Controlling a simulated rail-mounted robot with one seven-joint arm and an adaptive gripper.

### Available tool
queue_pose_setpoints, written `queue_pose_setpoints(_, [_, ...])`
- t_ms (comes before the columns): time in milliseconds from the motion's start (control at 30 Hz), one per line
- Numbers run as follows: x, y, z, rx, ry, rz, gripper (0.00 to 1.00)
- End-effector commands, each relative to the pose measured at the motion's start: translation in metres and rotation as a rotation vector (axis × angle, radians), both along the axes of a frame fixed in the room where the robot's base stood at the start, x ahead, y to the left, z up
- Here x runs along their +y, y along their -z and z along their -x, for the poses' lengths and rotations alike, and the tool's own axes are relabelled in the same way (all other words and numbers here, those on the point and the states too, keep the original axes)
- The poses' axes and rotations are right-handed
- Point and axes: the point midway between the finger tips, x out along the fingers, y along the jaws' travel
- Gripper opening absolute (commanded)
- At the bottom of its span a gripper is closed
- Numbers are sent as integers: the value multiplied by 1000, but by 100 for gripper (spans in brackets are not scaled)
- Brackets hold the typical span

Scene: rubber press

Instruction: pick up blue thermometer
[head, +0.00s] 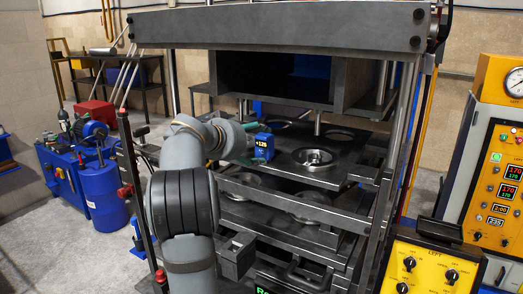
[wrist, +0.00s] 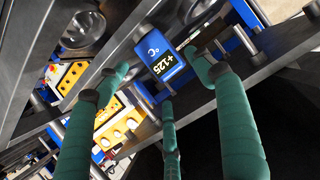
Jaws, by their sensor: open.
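The blue thermometer (head: 263,146) is a small blue box with a lit white number on a dark face. In the head view it stands at the left side of the press, just right of the end of my arm. In the wrist view the thermometer (wrist: 160,47) lies ahead, between the ends of my green fingers. My gripper (wrist: 163,82) is open with its fingers spread and nothing held. In the head view my gripper is mostly hidden behind my own arm. I cannot tell whether any finger touches the thermometer.
The dark press plates (head: 343,160) with round metal moulds (head: 313,158) lie right of the thermometer. The press's top beam (head: 290,30) spans above. A yellow control box (head: 432,266) and a gauge cabinet (head: 500,180) stand at the right. A blue barrel (head: 106,200) is at the left.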

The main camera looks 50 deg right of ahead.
Motion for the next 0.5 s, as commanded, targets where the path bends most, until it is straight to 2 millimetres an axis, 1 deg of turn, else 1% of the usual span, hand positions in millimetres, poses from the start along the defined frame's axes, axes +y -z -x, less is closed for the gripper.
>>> queue_pose_setpoints(33, [-6, 2, 0, 1, 2, -1, 68])
queue_pose_setpoints(167, [-14, 7, -1, -1, 1, 0, 68])
queue_pose_setpoints(267, [-23, 14, 0, 0, 2, -2, 68])
queue_pose_setpoints(400, [-41, 28, 0, 0, 2, -2, 68])
queue_pose_setpoints(500, [-52, 31, -3, -1, 0, 0, 68])
